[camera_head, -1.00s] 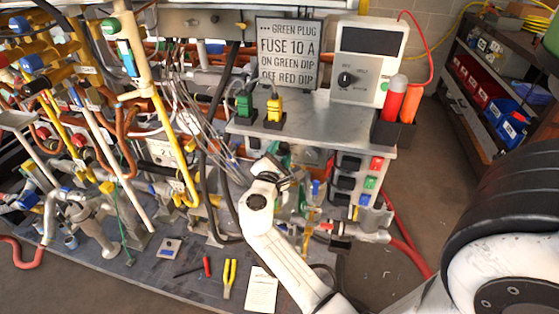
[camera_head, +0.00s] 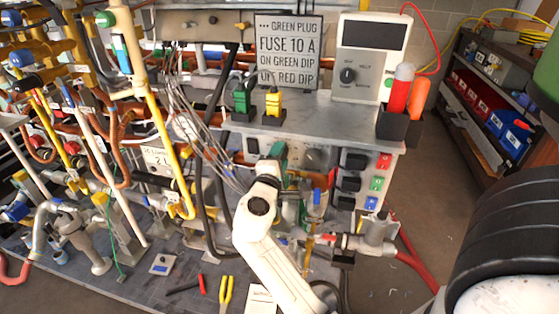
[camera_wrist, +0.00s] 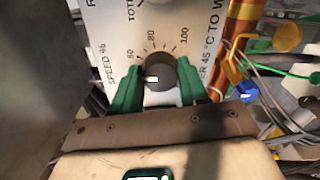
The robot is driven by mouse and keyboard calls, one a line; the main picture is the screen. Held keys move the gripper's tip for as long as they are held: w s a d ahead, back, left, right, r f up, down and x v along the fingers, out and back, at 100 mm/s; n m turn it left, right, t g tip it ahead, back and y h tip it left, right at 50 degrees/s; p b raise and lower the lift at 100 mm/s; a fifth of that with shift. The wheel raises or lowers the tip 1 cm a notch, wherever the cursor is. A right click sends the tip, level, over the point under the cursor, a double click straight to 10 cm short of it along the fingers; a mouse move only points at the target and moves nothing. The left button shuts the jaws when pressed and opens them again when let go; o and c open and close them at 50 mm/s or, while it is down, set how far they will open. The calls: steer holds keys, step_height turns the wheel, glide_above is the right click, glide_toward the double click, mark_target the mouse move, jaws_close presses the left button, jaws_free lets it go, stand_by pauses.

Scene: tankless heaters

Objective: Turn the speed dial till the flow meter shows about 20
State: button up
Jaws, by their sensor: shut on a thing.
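In the head view my gripper (camera_head: 281,158) is at the bench's front panel, mostly hidden by my own white wrist. I cannot make out a flow meter reading in either view.
A copper pipe (camera_wrist: 240,30), an orange knob (camera_wrist: 287,38) and a blue knob (camera_wrist: 246,91) are close on the right in the wrist view. Loose grey wires (camera_head: 205,150) hang left of my gripper. A white box with a dark screen (camera_head: 373,35) stands on the bench top.

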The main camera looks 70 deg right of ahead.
steer(key=shift+f, duration=0.1)
steer(key=o, duration=1.1)
steer(key=shift+c, duration=0.2)
steer(key=a, duration=1)
steer(key=shift+s+a, duration=0.4)
steer(key=shift+s, duration=0.05)
